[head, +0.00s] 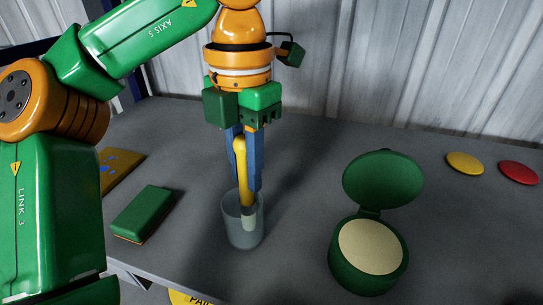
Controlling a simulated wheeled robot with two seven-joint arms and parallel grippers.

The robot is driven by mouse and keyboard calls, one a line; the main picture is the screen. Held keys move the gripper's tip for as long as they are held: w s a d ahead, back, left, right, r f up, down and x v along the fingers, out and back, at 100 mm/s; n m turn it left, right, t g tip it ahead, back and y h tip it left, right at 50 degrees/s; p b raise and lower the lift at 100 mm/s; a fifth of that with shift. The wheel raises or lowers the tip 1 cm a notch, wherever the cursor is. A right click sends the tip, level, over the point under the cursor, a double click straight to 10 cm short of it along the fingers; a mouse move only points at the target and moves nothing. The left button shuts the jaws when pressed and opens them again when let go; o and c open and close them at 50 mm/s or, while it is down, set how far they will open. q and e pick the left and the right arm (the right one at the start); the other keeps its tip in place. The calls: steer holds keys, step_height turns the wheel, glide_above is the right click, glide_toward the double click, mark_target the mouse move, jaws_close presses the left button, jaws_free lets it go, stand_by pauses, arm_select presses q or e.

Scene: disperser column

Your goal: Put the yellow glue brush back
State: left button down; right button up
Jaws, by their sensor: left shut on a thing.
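The yellow glue brush (242,165) stands almost upright, with its lower end inside a grey translucent cup (243,233) on the grey table. My left gripper (246,175) points down above the cup. Its blue fingers are shut on the brush handle, and their tips are close to the cup's rim. I cannot tell whether the brush touches the cup's bottom. My right gripper is not in view.
A round green container (346,258) with its lid up and a cream inside stands to the right. A green block (143,213) and a yellow-brown board (117,171) lie to the left. Yellow (465,163) and red (518,173) discs lie far right. A corrugated wall closes the back.

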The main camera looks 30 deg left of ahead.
arm_select(q)
steer(key=shift+s+d, duration=0.2)
steer(key=shift+s, duration=0.7)
steer(key=shift+s+a+f, duration=0.15)
steer(key=shift+s+f, duration=0.05)
steer(key=c, duration=0.7)
jaws_free()
steer(key=shift+w, duration=0.35)
steer(key=shift+c, duration=0.2)
step_height(320, 180, up, 8)
steer(key=p, duration=0.6)
glide_above(244, 206)
steer(key=shift+s, duration=0.1)
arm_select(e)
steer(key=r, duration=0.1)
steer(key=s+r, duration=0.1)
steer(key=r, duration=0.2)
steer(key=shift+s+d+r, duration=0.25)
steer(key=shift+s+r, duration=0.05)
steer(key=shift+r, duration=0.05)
arm_select(q)
steer(key=shift+f, duration=0.1)
